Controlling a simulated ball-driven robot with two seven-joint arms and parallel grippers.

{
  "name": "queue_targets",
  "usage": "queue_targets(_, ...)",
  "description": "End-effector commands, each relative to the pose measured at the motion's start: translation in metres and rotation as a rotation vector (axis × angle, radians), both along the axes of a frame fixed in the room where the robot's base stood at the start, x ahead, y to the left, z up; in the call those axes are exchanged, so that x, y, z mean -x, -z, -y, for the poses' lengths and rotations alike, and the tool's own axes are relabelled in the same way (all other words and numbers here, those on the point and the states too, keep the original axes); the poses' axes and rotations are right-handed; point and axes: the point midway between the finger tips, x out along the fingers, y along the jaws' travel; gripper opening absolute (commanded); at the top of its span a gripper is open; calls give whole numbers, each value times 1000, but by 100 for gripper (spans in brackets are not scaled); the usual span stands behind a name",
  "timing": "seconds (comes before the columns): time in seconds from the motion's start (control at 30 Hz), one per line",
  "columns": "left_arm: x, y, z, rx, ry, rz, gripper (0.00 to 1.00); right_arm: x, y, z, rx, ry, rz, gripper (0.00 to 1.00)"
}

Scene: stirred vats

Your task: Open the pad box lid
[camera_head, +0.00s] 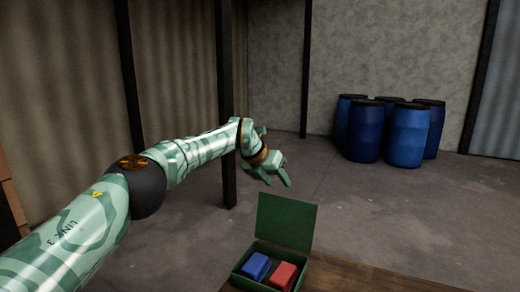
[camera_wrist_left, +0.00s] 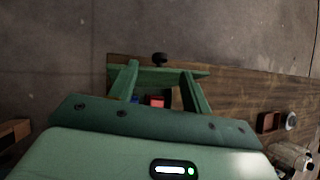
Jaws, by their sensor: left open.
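The green pad box (camera_head: 238,272) stands on a wooden table at the bottom of the head view. Its lid (camera_head: 286,221) is raised, standing roughly upright at the back. A blue pad (camera_head: 256,266) and a red pad (camera_head: 283,276) lie inside; the red pad also shows in the left wrist view (camera_wrist_left: 157,102). My left gripper (camera_head: 279,181) is open and empty, above the box and apart from the lid in the head view. In the left wrist view the lid's edge (camera_wrist_left: 160,76) with a black knob (camera_wrist_left: 160,59) lies beyond my fingers. My right gripper is not in view.
The wooden table (camera_head: 350,276) has bare room right of the box. In the left wrist view, a dark block (camera_wrist_left: 268,122), a round pale item and a cylindrical item lie at its right. Several blue barrels (camera_head: 405,135) stand by the back wall. A dark post (camera_head: 227,100) stands behind my arm.

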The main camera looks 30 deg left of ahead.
Motion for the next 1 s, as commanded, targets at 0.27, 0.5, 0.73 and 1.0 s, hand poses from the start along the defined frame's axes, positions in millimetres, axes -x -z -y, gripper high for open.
queue_targets(0.27,30,-47,-15,0,0,0,48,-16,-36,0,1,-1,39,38)
queue_targets(0.5,36,-51,-18,0,-2,-3,48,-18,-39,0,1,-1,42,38)
queue_targets(0.73,36,-50,-18,0,-2,-3,48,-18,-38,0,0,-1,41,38)
queue_targets(1.0,36,-51,-18,0,-2,-3,48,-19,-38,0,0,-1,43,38)
